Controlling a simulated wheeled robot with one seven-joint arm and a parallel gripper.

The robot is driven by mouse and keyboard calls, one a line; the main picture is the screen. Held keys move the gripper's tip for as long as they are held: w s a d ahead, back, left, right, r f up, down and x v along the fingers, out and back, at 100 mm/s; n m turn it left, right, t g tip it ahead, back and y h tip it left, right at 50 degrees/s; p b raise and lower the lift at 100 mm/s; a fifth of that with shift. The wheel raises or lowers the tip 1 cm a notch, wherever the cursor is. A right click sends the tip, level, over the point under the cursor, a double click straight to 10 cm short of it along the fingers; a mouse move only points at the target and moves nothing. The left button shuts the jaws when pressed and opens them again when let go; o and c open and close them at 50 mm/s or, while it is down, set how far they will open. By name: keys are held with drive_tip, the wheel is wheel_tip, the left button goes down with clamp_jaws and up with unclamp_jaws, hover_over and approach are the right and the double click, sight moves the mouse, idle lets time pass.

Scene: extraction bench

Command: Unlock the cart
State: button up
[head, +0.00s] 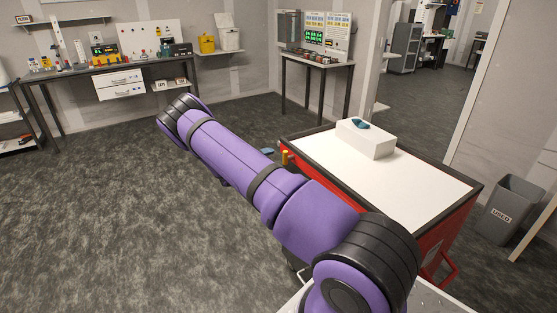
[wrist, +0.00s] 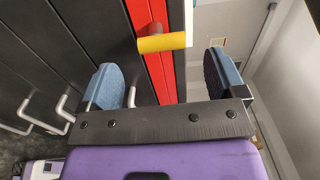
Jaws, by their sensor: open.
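The cart (head: 425,178) is red with a white top and dark rim, right of centre in the head view. A yellow cylinder (head: 285,157) shows at its far left corner. In the wrist view a yellow grip (wrist: 161,43) on a brown stem stands in front of a red upright strip (wrist: 160,78). My gripper (wrist: 163,64) is open and empty. Its two blue-padded fingers lie either side of the yellow grip, which is just beyond the fingertips and apart from them. In the head view my purple arm hides most of the gripper; a bit of blue finger shows near the yellow cylinder.
A white box (head: 366,140) with a teal item on it stands on the cart top. Dark panels with white handles (wrist: 65,108) fill the wrist view's left. A grey bin (head: 513,208) stands right of the cart. The floor (head: 95,215) at left is clear.

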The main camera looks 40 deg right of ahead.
drive_tip(key=shift+v, duration=1.75)
drive_tip(key=s+a+r+m+y, duration=0.4)
drive_tip(key=a+r+m, duration=0.15)
drive_tip(key=r, duration=0.45)
drive_tip(key=s+a+r+m+t+y, duration=0.1)
drive_tip(key=s+a+r+m+y, duration=0.3)
drive_tip(key=r+m, duration=0.45)
drive_tip(key=s+a+r+m+y, duration=0.3)
drive_tip(key=s+a+r+m, duration=0.2)
drive_tip(key=r, duration=0.6)
drive_tip(key=s+a+r+m+t+y, duration=0.2)
drive_tip(key=s+a+r+m, duration=0.2)
drive_tip(key=s, duration=0.4)
drive_tip(key=s+a+r+m+t+y, duration=0.2)
drive_tip(key=s+a+r+m+t, duration=0.1)
drive_tip(key=s+a, duration=0.4)
drive_tip(key=s+a+r+m+t+y, duration=0.2)
drive_tip(key=s+m, duration=0.5)
drive_tip(key=s, duration=0.4)
drive_tip(key=shift+s+a+r+t+y, duration=0.25)
drive_tip(key=shift+a+r+t, duration=0.45)
drive_tip(key=shift+a+r, duration=0.9)
drive_tip(key=shift+w+a+f, duration=0.1)
drive_tip(key=shift+a+f, duration=0.05)
drive_tip(key=shift+f, duration=0.05)
